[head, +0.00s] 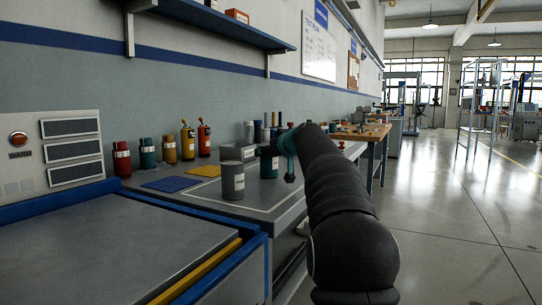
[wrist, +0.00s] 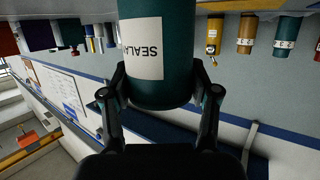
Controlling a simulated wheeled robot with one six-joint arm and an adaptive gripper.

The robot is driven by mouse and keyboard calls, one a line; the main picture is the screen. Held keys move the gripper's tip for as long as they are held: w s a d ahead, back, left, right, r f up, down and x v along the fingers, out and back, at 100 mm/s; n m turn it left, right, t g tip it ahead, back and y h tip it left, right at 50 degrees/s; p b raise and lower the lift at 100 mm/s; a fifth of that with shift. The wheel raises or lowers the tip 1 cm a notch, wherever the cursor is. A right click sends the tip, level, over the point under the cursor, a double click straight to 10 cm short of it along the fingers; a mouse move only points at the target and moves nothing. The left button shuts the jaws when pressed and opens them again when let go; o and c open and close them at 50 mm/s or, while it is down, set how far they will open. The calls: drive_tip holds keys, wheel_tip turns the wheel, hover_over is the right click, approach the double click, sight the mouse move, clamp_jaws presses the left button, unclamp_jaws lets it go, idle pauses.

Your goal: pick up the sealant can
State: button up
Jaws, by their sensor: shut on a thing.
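The sealant can is a dark teal cylinder with a white label reading "SEALA…". It fills the upper middle of the wrist view (wrist: 177,82) and appears upside down there. My gripper (wrist: 162,88) has one finger on each side of it and is shut on it. My arm partly hides that area, and I cannot tell if the can is clear of the bench.
Red (head: 122,159), teal (head: 147,153) and yellow (head: 187,142) containers stand along the wall. Blue (head: 171,184) and yellow (head: 204,170) mats lie on the bench. A shelf (head: 222,22) hangs above. The floor at right is open.

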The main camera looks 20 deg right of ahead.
wheel_tip(320, 180, up, 4)
drive_tip(key=shift+r+p, duration=0.25)
drive_tip(key=shift+p, duration=0.65)
drive_tip(key=w+d+r+p, duration=0.3)
drive_tip(key=d+r+p, duration=0.3)
drive_tip(key=d+p, duration=0.3)
drive_tip(key=shift+w+d, duration=0.2)
drive_tip(key=shift+d, duration=0.85)
